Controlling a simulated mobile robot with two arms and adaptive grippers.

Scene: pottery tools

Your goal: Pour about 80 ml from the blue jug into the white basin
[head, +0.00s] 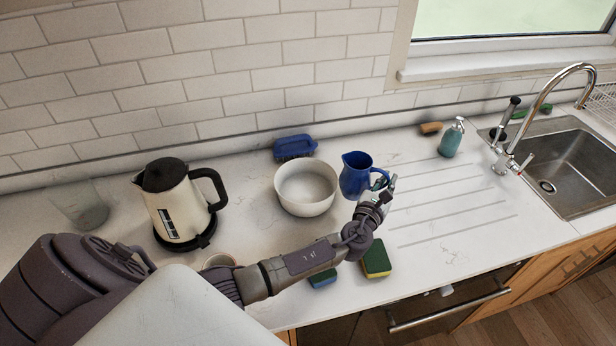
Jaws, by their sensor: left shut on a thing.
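The blue jug (354,177) is upright just right of the white basin (306,188). Its spout points left, toward the basin. My left gripper (384,186) is shut on the jug's handle side at the right; the fingers partly hide the handle. I cannot tell whether the jug's base touches the counter. The white basin stands on the counter and its visible inside looks empty. The inside of the jug shows dark blue; its liquid level cannot be made out. My right gripper is not in view.
A cream kettle (178,207) and a glass (82,208) stand at the left. A blue brush (295,147) lies behind the basin. Sponges (376,259) and a cup (219,261) are near my left arm. A soap bottle (451,138) and sink (566,165) are at the right.

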